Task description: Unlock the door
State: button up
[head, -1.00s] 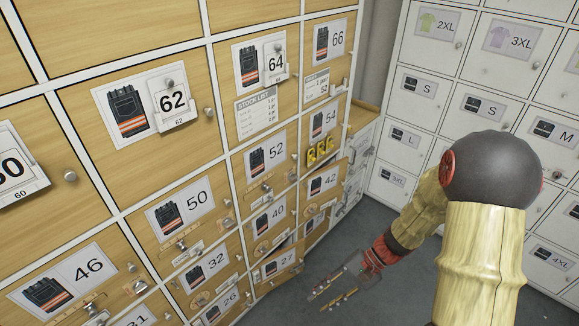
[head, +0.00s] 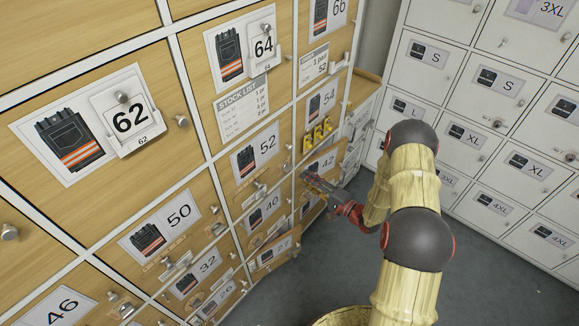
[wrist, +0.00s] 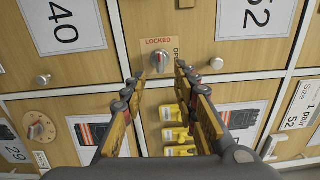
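The wooden door marked 52 (wrist: 225,38) carries a small lock plate with LOCKED along its top and OPEN on its right. On the plate sits a grey turn knob (wrist: 160,60) with a reddish mark; it stands roughly upright in the wrist view, toward LOCKED. My gripper (wrist: 160,75) is open, with one finger on each side of the knob's line; contact cannot be told. In the head view door 52 (head: 238,180) looks closed, and my gripper (head: 310,183) is before the lower right lockers.
A round dial (wrist: 38,128) and a small round pull (wrist: 43,79) are to the left. White lockers (head: 480,120) stand at right; grey floor (head: 510,270) is clear.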

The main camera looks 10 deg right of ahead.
aim_at(286, 165)
jog(key=b+x, duration=0.1)
jog(key=x, duration=0.7)
jog(key=shift+n, duration=0.3)
jog(key=shift+c, duration=1)
grip_shut()
